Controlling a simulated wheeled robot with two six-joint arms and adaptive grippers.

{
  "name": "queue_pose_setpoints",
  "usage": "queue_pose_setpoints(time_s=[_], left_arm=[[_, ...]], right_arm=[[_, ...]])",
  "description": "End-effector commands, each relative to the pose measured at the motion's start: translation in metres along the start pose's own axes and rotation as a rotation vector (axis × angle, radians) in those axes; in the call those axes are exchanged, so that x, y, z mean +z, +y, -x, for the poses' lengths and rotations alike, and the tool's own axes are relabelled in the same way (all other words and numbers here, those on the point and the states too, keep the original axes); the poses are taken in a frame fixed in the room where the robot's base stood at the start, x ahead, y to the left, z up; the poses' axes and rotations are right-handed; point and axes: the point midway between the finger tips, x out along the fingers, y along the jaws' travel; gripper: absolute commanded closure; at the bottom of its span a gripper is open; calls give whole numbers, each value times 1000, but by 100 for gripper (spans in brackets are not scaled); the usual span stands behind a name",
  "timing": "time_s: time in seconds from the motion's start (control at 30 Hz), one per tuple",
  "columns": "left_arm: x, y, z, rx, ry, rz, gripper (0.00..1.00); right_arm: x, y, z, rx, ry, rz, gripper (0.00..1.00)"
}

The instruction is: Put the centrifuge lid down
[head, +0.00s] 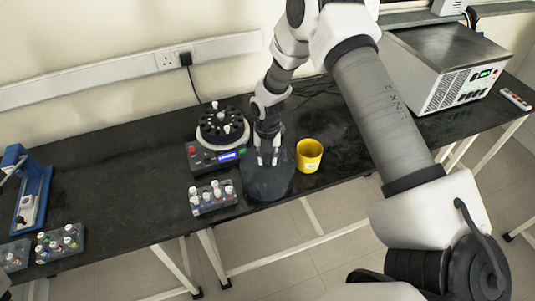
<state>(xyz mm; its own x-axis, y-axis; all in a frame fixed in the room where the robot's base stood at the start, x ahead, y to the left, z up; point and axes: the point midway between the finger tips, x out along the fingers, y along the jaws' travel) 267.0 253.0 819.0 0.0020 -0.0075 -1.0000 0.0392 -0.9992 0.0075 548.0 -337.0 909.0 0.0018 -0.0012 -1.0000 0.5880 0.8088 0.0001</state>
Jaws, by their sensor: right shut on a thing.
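The centrifuge lid (267,183) is a dark, smoky round cover near the front edge of the black bench. My right gripper (268,160) points down and is shut on the lid at its top. Whether the lid touches the bench or hangs just above it I cannot tell. The centrifuge (199,157) stands just left of the lid, with its black rotor uncovered and several tubes in it. Its front has a blue display and a red button. My left gripper is not in view.
A yellow cup (309,157) stands close to the right of the lid. A tube rack (213,199) is close to its left. More racks (60,243) and a blue device (33,190) are at far left. A metal box instrument (445,65) stands at back right. The bench's left middle is clear.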

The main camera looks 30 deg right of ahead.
Motion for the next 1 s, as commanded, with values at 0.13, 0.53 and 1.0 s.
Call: queue_pose_setpoints(time_s=[0.13, 0.53, 1.0], left_arm=[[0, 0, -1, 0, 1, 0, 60], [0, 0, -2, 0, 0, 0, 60], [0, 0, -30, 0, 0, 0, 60]], right_arm=[[0, 0, 0, 1, -1, 0, 100], [1, 0, 1, 2, -2, 0, 46], [1, 1, 96, 5, -5, 0, 46]])
